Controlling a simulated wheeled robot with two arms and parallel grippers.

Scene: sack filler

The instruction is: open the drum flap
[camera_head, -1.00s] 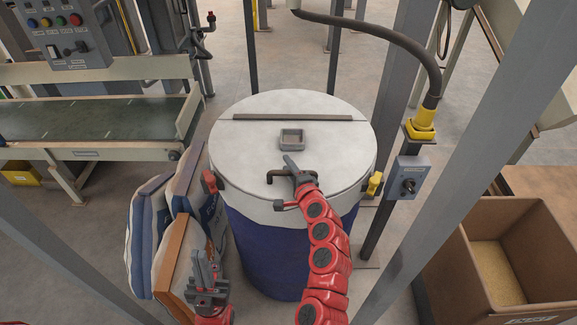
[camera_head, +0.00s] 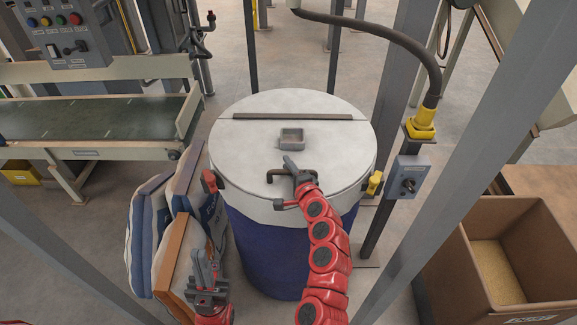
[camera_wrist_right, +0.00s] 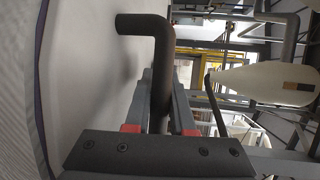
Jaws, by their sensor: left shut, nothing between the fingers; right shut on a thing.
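The drum (camera_head: 290,250) is blue with a white top, and its round lid is closed flat. The lid's front part is the flap (camera_head: 240,150), with a dark hinge strip (camera_head: 290,116) across its far side. A dark bar handle (camera_head: 277,174) sits near the flap's front edge. My right gripper (camera_head: 289,170) is shut on the handle; the right wrist view shows the handle (camera_wrist_right: 145,24) between its fingers (camera_wrist_right: 165,115). My left gripper (camera_head: 205,265) is shut and empty, low at the drum's front left, near the sacks.
A red clamp (camera_head: 209,181) and a yellow clamp (camera_head: 375,183) are at the rim. Filled sacks (camera_head: 170,225) lean at the left. A post with a switch box (camera_head: 408,177) and a carton (camera_head: 500,225) stand right.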

